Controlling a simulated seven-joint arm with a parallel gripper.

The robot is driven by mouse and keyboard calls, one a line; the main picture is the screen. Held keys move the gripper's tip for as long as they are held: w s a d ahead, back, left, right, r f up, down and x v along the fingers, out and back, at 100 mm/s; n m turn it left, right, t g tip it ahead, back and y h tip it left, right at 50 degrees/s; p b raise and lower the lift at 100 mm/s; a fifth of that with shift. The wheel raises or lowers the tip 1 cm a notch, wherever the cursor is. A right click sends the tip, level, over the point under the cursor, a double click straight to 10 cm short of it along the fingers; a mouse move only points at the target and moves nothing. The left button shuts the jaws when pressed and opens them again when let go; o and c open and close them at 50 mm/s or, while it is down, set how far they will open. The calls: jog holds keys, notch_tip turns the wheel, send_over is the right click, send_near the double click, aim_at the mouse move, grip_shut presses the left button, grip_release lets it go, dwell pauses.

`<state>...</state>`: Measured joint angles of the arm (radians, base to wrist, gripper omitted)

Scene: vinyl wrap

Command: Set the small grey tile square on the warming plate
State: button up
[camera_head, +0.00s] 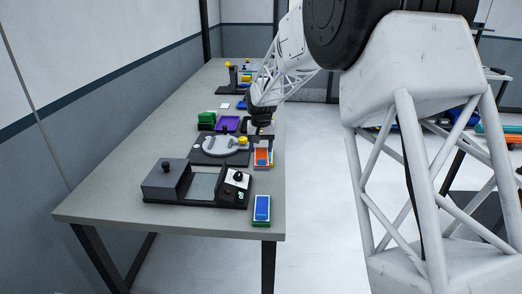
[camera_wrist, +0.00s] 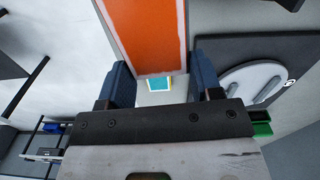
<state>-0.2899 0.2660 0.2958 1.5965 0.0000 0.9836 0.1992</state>
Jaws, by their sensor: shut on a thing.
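My gripper (camera_head: 262,124) is over the right edge of the table in the head view. In the wrist view my gripper (camera_wrist: 164,75) has its blue fingers on either side of the near end of an orange-faced panel (camera_wrist: 152,30) with pale grey edges. An orange panel (camera_head: 263,156) also shows below the gripper in the head view. I cannot tell whether it is the small grey tile. The warming plate appears to be the flat grey square (camera_head: 204,186) in the dark unit at the table's near end. Its surface looks bare.
A dark box (camera_head: 167,178) and a white knob panel (camera_head: 237,179) flank the plate. A blue-topped green block (camera_head: 262,208) stands at the right edge. A pale round disc fixture (camera_head: 218,145), a purple tray (camera_head: 228,123) and a green block (camera_head: 206,118) lie farther back. The left table side is clear.

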dwell(0.5)
notch_tip(320, 180, up, 2)
jog(key=r+m, duration=0.1)
send_over(208, 176)
jog(key=shift+f, duration=0.25)
jog(key=shift+f, duration=2.5)
jog(key=shift+f, duration=0.1)
jog(key=shift+f, duration=2.4)
